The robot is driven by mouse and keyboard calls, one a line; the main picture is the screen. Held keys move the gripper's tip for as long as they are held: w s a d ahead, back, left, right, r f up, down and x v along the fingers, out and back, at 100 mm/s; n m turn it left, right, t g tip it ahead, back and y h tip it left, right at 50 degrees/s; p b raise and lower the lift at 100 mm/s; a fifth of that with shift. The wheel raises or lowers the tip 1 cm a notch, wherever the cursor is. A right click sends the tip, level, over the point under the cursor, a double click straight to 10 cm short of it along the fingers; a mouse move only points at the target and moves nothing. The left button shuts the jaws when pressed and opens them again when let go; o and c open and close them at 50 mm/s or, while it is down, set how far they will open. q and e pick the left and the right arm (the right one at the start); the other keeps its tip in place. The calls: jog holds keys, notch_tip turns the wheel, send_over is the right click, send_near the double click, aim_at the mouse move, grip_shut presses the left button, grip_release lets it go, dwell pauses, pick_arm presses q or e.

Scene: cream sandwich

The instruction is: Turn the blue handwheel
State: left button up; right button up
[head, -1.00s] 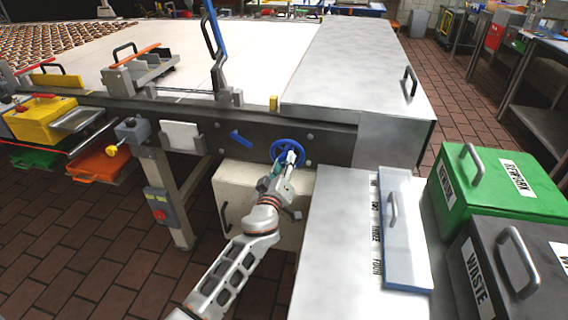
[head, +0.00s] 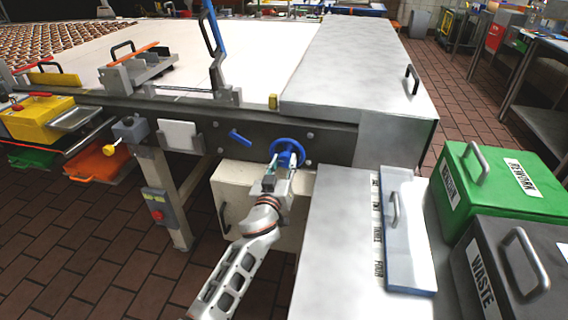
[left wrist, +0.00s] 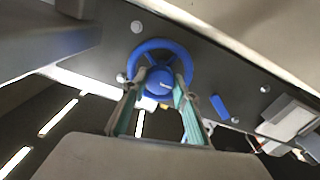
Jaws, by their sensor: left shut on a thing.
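The blue handwheel (head: 290,142) is mounted on the dark side rail of the conveyor, at the middle of the head view. It also shows in the left wrist view (left wrist: 160,45), with its round hub facing the camera. My left gripper (head: 283,161) is at the wheel. In the left wrist view its two fingers (left wrist: 157,90) reach up on either side of the hub and are shut on the wheel. The fingertips hide part of the lower rim. My right gripper is in neither view.
A blue lever (head: 240,138) sits on the rail left of the wheel. A cream box (head: 234,190) is below it. A steel counter (head: 335,275) with a blue-edged lid (head: 408,245) stands close on the right, beside green (head: 500,190) and dark bins (head: 510,270).

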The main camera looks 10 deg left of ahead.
pick_arm(q)
jog(key=shift+f+m, duration=0.1)
jog(key=shift+m, duration=0.8)
jog(key=m, duration=0.4)
jog(key=shift+m, duration=0.3)
jog(key=m, duration=0.5)
jog(key=shift+m, duration=0.3)
jog(key=m, duration=0.6)
jog(key=shift+p, duration=0.3)
jog(key=m, duration=0.4)
jog(key=shift+p, duration=0.35)
jog(key=shift+m, duration=0.8)
